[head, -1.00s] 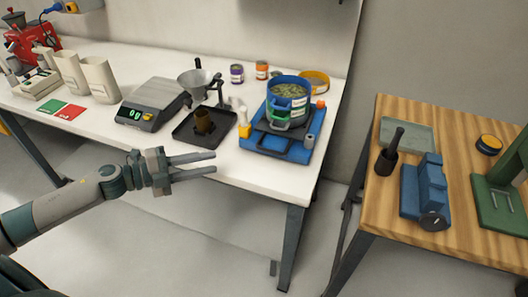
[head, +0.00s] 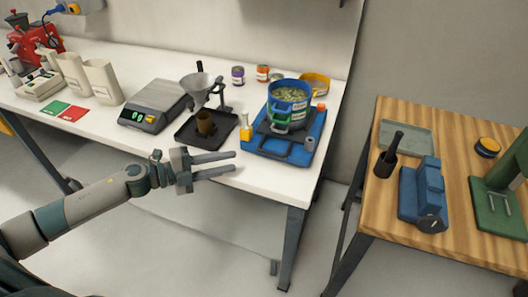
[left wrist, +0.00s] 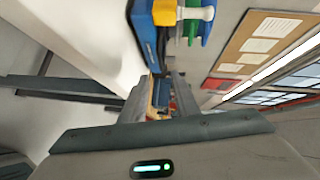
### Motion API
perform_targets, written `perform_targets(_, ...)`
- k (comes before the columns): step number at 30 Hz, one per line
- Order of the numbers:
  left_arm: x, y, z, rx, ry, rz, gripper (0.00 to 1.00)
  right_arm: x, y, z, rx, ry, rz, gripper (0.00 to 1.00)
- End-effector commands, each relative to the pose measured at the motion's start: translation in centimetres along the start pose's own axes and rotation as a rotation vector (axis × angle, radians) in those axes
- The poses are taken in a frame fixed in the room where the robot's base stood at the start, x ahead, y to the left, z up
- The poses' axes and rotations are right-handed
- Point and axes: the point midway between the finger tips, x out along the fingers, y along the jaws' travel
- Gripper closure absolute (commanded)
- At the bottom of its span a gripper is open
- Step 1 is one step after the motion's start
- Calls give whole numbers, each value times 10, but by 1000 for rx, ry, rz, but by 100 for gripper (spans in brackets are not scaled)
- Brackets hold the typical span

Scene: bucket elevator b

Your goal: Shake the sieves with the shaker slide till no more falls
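A stack of sieves (head: 289,101), blue at the top with green and dark parts below and greenish bits inside, stands on a blue shaker base (head: 266,149) near the right end of the white table. A dark handle-like frame lies at the base's front, with a yellow and white knob at its left. My left gripper (head: 236,163) is open and empty at the table's front edge, left of and apart from the base. In the left wrist view the blue base (left wrist: 145,35) shows ahead of the fingers. My right gripper is not in view.
A black tray (head: 190,138) with a brown cup, a funnel stand (head: 202,85) and a scale (head: 150,112) stand left of the shaker. Small tins stand behind. A wooden table (head: 440,236) with a blue vise is at the right, across a gap.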

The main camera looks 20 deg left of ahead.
Motion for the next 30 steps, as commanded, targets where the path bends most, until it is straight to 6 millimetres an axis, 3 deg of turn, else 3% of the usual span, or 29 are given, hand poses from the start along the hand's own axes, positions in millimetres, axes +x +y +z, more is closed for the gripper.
perform_targets(18, 100, -3, -1, 0, 1, -2, 72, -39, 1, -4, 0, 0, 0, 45)
perform_targets(24, 118, -1, 0, 1, 1, -1, 72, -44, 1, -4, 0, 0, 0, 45)
perform_targets(30, 123, 0, 0, 1, 1, 1, 72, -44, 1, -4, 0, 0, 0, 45)
